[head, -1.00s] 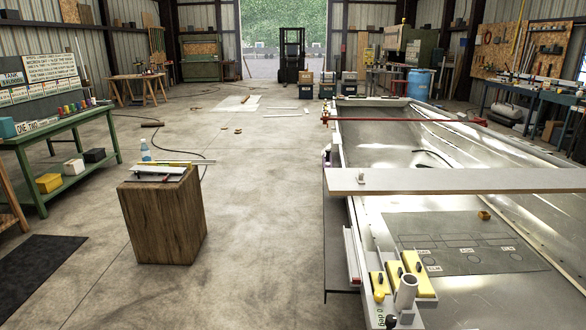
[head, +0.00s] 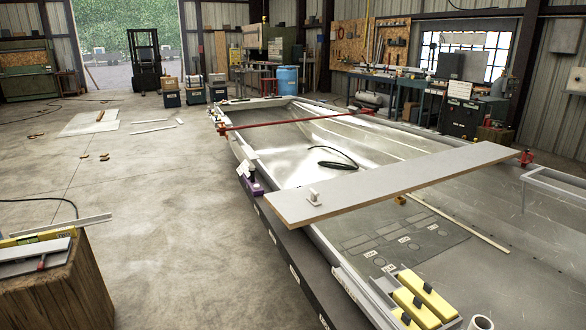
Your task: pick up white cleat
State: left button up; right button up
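A small white cleat (head: 313,197) stands on the near left end of a long pale plank (head: 400,184). The plank lies across the open metal hull (head: 275,146). The cleat looks upright, with nothing touching it from above. Neither of my grippers shows in the head view.
A red clamp bar (head: 290,122) spans the hull farther back. A wooden block stand (head: 60,290) with tools is at the lower left. The concrete floor between (head: 165,220) is clear.

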aim_at(313, 199)
jog(key=i+j+z, duration=0.35)
jog(key=i+j, duration=0.2)
jog(key=i+j+z, duration=0.15)
jog(key=i+j, duration=0.15)
jog(key=i+j+z, duration=0.3)
jog(key=i+j, duration=0.2)
jog(key=j, duration=0.25)
jog(key=i+j+z, duration=0.2)
jog(key=j, duration=0.15)
jog(key=i+j+z, duration=0.15)
jog(key=j, duration=0.3)
jog(key=i+j+z, duration=0.2)
jog(key=j, duration=0.2)
jog(key=i+j+z, duration=0.15)
jog(key=j, duration=0.3)
jog(key=i+j+z, duration=0.2)
jog(key=j, duration=0.3)
jog(key=i+j+z, duration=0.2)
jog(key=j, duration=0.3)
jog(key=i+j+z, duration=0.15)
jog(key=j, duration=0.35)
jog(key=j+z, duration=0.2)
jog(key=j, duration=0.3)
